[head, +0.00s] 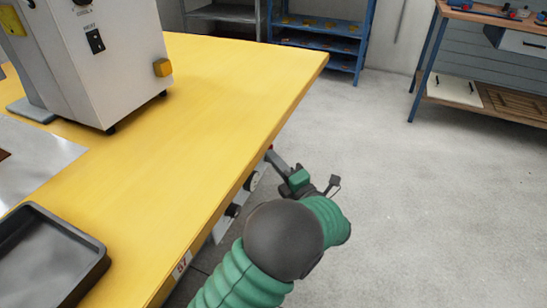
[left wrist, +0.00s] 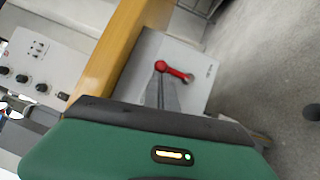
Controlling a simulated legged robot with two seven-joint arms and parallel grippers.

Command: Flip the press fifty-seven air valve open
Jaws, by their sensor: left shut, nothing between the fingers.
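The air valve shows in the left wrist view as a red lever (left wrist: 176,72) with a round hub at its left end, on a pale plate (left wrist: 196,60) beside the yellow table edge. The lever slants down to the right across the plate. In the head view only a small red bit (head: 270,149) shows at the table's side, by my left gripper (head: 273,156). The left gripper is shut and empty. In the left wrist view its fingers (left wrist: 161,84) point at the lever, just below the hub; I cannot tell whether they touch. My right gripper is out of view.
A label reading 57 (head: 182,264) is on the yellow table's (head: 215,95) side. Dark round fittings (head: 233,210) sit below the edge near my arm. A pale machine (head: 105,60) and dark tray (head: 45,258) stand on the table.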

